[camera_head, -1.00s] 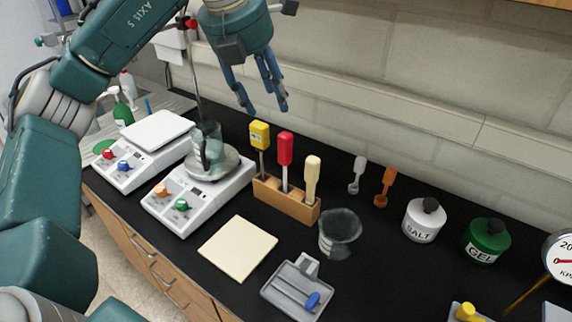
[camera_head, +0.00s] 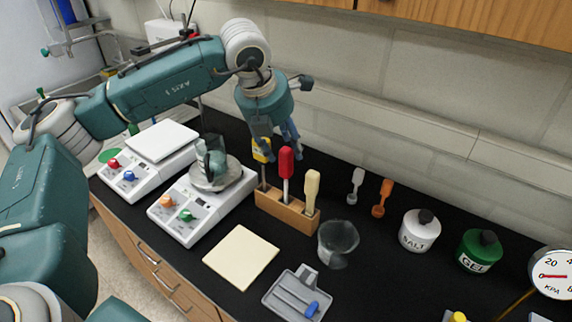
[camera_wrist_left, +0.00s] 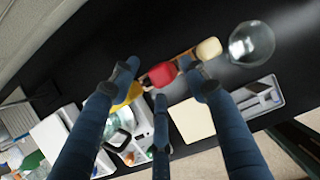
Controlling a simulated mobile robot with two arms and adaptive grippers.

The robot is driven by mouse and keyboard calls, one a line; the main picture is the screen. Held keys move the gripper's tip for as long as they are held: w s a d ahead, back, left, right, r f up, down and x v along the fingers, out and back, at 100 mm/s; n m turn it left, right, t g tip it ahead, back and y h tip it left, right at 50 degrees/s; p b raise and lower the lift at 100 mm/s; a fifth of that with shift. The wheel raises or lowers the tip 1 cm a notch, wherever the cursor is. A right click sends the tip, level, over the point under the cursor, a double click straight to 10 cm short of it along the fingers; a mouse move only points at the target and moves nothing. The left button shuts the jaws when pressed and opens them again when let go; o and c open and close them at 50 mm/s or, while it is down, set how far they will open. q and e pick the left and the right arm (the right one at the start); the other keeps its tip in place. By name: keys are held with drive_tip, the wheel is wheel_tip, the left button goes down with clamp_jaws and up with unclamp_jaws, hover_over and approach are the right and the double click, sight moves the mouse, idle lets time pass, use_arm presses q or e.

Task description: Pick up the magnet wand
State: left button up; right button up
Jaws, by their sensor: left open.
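A wooden rack (camera_head: 286,212) holds three upright tools: one with a yellow handle (camera_head: 261,155), one with a red handle (camera_head: 286,162) and one with a cream handle (camera_head: 312,186). No label I can read tells which is the magnet wand. My left gripper (camera_head: 279,147) is open and empty, pointing down just behind the yellow and red handles. Its fingers partly cover the yellow handle. In the left wrist view, the red handle (camera_wrist_left: 161,74) shows between the spread fingertips, the yellow handle (camera_wrist_left: 128,97) is partly hidden behind a finger, and the cream handle (camera_wrist_left: 208,48) lies farther right.
A stirrer with a glass vessel (camera_head: 212,160) and a white balance (camera_head: 162,141) stand left of the rack. A clear beaker (camera_head: 337,243), grey tray (camera_head: 297,295) and cream pad (camera_head: 241,258) are in front. Salt (camera_head: 418,232) and gel (camera_head: 479,252) jars stand right.

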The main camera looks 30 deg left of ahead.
use_arm(q)
drive_tip(key=c, duration=1.1)
drive_tip(key=shift+o, duration=0.2)
drive_tip(key=shift+r, duration=0.1)
